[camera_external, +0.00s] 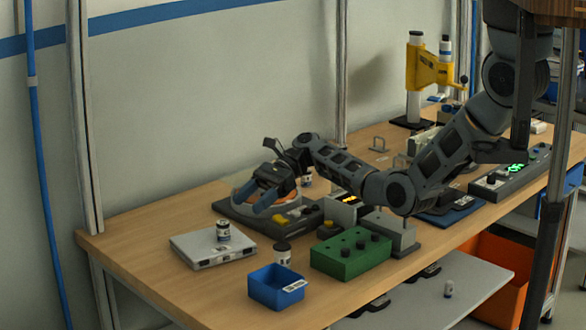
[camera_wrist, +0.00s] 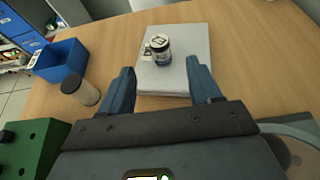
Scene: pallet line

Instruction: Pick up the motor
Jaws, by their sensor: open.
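A small dark and white cylinder with a printed label (camera_external: 223,230) stands upright on a flat grey-white case on the left of the bench; it looks like the motor, but I cannot be sure. In the wrist view the cylinder (camera_wrist: 160,50) stands beyond my fingertips, roughly centred between them. My gripper (camera_external: 252,201) has blue fingers, is open and empty, and hangs to the right of the case. In the wrist view its fingers (camera_wrist: 160,75) are spread wide and do not touch the cylinder.
A similar cylinder (camera_external: 283,254) stands by the blue bin (camera_external: 277,298). A green box with knobs (camera_external: 350,262) is right of them. A dark-based device (camera_external: 240,211) lies below my gripper. Bare wood surrounds the grey-white case (camera_external: 200,257).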

